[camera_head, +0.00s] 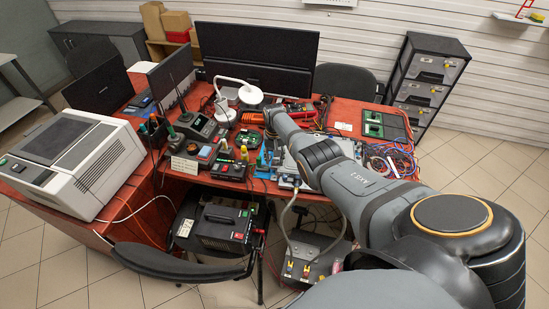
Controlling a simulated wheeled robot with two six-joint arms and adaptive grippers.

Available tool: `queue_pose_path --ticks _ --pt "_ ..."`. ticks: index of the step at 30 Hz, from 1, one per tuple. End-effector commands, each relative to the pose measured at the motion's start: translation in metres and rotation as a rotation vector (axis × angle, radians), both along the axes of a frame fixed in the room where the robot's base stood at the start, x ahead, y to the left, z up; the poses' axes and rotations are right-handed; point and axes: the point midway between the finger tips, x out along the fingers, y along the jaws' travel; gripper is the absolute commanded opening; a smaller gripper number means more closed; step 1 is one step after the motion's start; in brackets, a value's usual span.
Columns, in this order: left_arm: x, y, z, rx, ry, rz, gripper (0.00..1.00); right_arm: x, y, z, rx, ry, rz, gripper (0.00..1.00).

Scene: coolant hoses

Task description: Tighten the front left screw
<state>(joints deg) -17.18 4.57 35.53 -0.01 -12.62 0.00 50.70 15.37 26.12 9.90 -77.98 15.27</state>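My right arm reaches from the lower right over the red workbench (340,112). Its far end with my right gripper (270,113) is over the back middle of the bench. The fingers are too small and dark to tell open from shut. A silver device (297,146) lies on the bench, partly hidden behind this arm. Grey hoses (286,217) run from its front edge down to a grey box (312,262) with coloured fittings below the bench. I cannot make out the front left screw or any other screw. My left gripper is not in view.
Monitors (258,45), a white lamp (248,94), and small electronic devices crowd the bench. A large white machine (70,160) stands at left. A black chair (175,264) and a black power unit (222,225) are in front. Coloured cables (388,158) lie at right.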

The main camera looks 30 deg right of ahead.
Motion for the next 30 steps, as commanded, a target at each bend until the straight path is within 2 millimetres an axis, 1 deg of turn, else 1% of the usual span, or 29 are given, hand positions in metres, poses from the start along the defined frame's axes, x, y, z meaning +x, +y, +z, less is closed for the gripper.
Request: queue_pose_path --ticks 5,8,11,13,15,18,21,25,30 --pt "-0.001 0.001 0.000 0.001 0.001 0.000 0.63 0.000 0.000 0.001 0.000 0.000 0.000 0.41" --pt "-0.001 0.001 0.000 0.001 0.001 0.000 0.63 0.000 -0.001 0.007 0.000 -0.001 0.000 0.41" --pt "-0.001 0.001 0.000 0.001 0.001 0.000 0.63 0.001 -0.001 0.020 -0.002 -0.002 0.000 0.41" --pt "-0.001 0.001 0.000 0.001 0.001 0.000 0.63 0.000 -0.001 0.032 -0.003 -0.004 0.001 0.41" --pt "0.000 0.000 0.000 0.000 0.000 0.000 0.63 0.001 -0.001 0.053 -0.002 -0.006 0.001 0.41" --pt "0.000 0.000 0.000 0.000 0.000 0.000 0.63 0.001 -0.001 0.079 -0.002 -0.005 0.001 0.41" --pt "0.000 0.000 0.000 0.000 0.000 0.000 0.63 0.001 -0.001 0.098 -0.002 -0.003 0.000 0.41" --pt "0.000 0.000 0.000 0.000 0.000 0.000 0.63 0.000 0.000 0.114 -0.001 0.000 0.000 0.41" --pt "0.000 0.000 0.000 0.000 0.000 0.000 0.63 0.000 0.000 0.120 0.000 0.000 0.000 0.41"
